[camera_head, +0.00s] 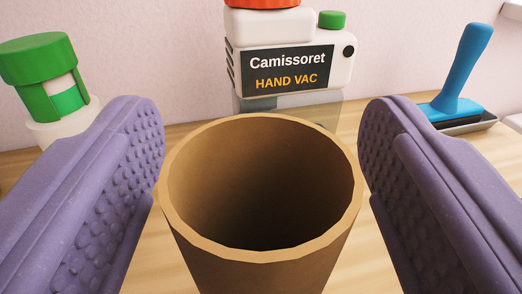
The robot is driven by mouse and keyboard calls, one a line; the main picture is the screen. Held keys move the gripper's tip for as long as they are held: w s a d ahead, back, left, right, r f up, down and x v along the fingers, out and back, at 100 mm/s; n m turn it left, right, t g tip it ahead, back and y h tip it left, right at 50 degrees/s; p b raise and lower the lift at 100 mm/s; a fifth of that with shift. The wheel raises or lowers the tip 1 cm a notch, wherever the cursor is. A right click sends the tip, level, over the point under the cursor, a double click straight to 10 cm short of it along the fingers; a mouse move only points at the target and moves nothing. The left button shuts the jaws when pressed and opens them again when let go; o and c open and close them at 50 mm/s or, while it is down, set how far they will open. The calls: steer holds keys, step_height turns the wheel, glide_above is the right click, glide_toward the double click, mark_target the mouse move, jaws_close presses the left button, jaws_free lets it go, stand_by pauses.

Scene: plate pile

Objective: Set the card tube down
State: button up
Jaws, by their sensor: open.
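The card tube (275,272) is a brown, open-topped cylinder standing upright in the lower middle of the view. I look down into its hollow top; its base is out of view, so what it rests on does not show. My gripper (262,135) is open, with one purple, studded finger on each side of the tube. The right finger is apart from the tube by a narrow gap. The left finger comes very close to the rim, and I cannot tell if it touches.
A white hand vac (290,25) with a dark label stands behind the tube. A green-capped white container (40,75) is at left.

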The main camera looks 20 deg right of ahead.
steer(key=shift+r, duration=0.3)
steer(key=p+v, duration=0.2)
steer(key=v, duration=1)
steer(key=shift+f, duration=0.15)
